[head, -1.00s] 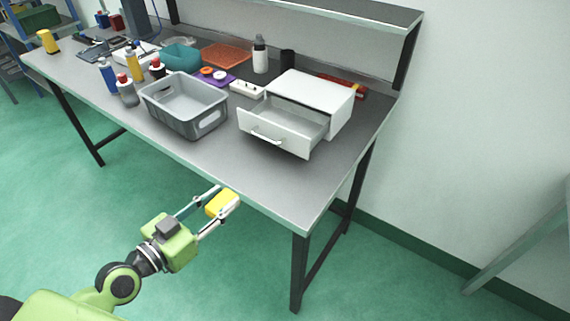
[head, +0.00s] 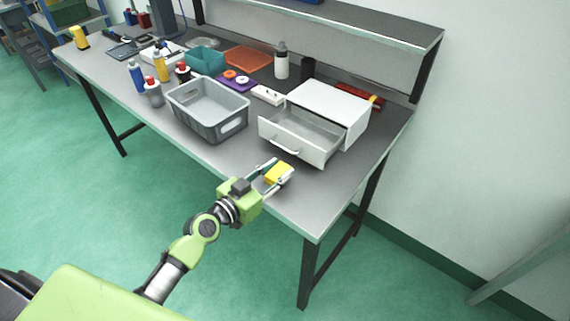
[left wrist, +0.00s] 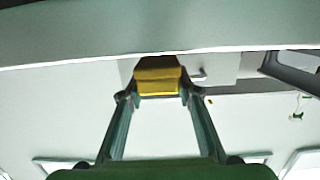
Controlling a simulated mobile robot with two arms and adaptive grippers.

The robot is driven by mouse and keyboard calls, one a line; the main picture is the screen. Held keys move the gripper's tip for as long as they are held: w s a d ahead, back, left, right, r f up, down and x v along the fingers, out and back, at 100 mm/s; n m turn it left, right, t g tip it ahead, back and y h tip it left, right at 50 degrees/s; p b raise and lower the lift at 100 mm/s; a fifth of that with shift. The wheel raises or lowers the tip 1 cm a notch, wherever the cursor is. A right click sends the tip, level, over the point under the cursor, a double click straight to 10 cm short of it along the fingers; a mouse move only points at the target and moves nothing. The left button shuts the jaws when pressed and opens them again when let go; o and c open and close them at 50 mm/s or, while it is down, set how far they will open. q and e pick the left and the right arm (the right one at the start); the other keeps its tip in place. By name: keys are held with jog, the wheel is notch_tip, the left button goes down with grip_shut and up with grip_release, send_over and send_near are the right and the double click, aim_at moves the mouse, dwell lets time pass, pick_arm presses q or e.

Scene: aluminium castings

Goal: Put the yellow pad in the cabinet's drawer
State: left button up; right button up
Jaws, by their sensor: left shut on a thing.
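The yellow pad (head: 278,174) is a small block between the fingertips of my left gripper (head: 277,176), which is shut on it. In the head view it is over the table's front edge, in front of the drawer. The pad also shows in the left wrist view (left wrist: 158,76) between the two fingers. The white cabinet (head: 328,104) stands on the table with its drawer (head: 301,138) pulled out toward the front. The part of the drawer's inside that shows looks empty. My right gripper is not in view.
A grey crate (head: 207,131) stands left of the drawer. A white bottle (head: 281,62) and a purple tray (head: 236,83) are behind. The grey tabletop (head: 350,185) is clear right of my gripper. A shelf (head: 340,30) runs above the back.

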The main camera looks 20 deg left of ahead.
aim_at(285, 169)
pick_arm(q)
jog(key=shift+w+d+r+p, duration=0.1)
jog(key=shift+w+d+p, duration=0.15)
jog(key=shift+w, duration=0.35)
jog(key=shift+w+d+r+p, duration=0.1)
jog(key=shift+w+d+p, duration=0.1)
jog(key=shift+w, duration=0.35)
jog(key=shift+w+d+f+b, duration=0.1)
jog(key=shift+w+f+b, duration=0.15)
jog(key=shift+f, duration=0.3)
jog(key=shift+w+d+f+b, duration=0.1)
jog(key=shift+w+f, duration=0.1)
jog(key=shift+f, duration=0.3)
jog(key=shift+s+r, duration=0.1)
jog(key=shift+a, duration=0.1)
jog(key=shift+f, duration=0.2)
jog(key=o, duration=0.9)
